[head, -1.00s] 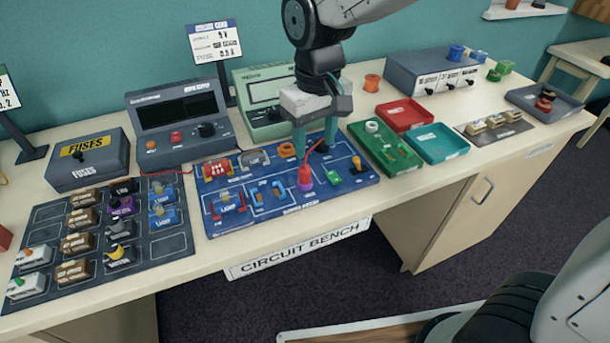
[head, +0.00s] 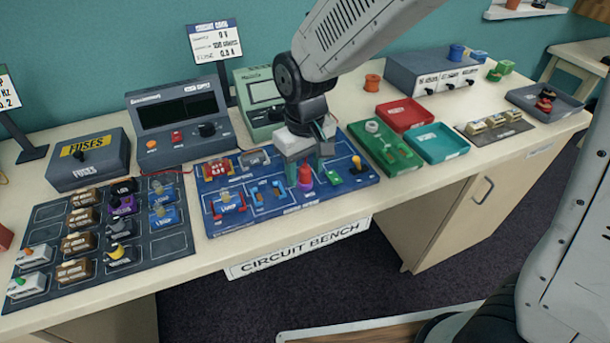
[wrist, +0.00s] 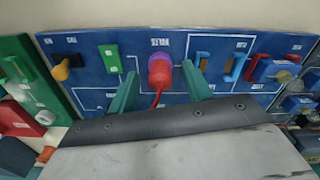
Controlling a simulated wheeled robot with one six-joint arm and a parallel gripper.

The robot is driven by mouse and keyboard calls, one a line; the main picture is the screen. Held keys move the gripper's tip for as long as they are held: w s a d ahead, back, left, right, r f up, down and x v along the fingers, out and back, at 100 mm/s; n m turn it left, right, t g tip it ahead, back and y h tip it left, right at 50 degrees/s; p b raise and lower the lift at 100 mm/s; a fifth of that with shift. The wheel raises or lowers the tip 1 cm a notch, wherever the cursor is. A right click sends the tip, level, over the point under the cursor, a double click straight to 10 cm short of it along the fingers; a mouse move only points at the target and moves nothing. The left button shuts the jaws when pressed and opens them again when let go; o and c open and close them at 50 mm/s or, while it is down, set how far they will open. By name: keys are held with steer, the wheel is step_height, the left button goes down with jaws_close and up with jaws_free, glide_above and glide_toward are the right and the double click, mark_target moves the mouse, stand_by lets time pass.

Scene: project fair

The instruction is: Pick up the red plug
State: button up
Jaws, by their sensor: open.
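The red plug (head: 305,174) stands upright on the blue circuit board (head: 225,218), on a magenta-purple base. In the wrist view the red plug (wrist: 160,75) shows between my two green fingers, with a red lead running from it toward my wrist. My gripper (head: 305,178) is open, with one finger on each side of the plug. In the wrist view my gripper (wrist: 162,85) has a visible gap at the right finger; the left finger is nearer the plug. I cannot tell whether either finger touches it.
Two meters stand behind.

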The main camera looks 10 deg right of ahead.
jaws_close()
steer(key=shift+r, duration=0.1)
